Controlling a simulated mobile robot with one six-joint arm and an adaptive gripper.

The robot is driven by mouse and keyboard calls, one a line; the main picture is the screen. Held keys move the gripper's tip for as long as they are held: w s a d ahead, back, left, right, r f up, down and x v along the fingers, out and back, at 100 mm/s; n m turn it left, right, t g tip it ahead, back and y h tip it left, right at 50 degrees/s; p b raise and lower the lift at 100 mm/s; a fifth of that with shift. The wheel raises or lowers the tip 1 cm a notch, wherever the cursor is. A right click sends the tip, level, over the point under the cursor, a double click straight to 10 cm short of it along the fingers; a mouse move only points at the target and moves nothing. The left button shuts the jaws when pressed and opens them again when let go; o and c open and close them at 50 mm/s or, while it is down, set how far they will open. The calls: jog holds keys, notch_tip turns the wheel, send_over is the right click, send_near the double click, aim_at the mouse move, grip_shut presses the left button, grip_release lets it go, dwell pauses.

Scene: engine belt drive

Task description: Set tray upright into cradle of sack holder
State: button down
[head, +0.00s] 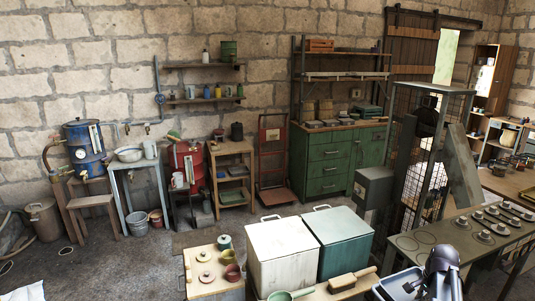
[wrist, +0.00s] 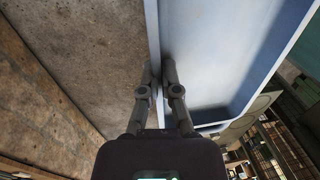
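A pale blue-grey tray (head: 396,284) shows at the bottom right of the head view, partly cut off by the frame edge. In the wrist view the tray (wrist: 205,60) fills the upper right, with its wall running up between the fingers. My gripper (wrist: 158,72) has one finger on each side of that wall, close against it, and looks shut on it. In the head view my gripper (head: 440,262) is beside the tray, its fingertips hidden. I cannot clearly pick out the sack holder or its cradle.
A worn brown surface (wrist: 70,60) lies left of the tray in the wrist view. White and green bins (head: 283,252) stand left of the tray, with a brush (head: 352,280) and green scoop (head: 290,295) in front. A bench with burners (head: 460,238) is behind. A red hand truck (head: 272,150) stands at the wall.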

notch_tip(320, 180, up, 17)
jog(key=p, duration=1.7)
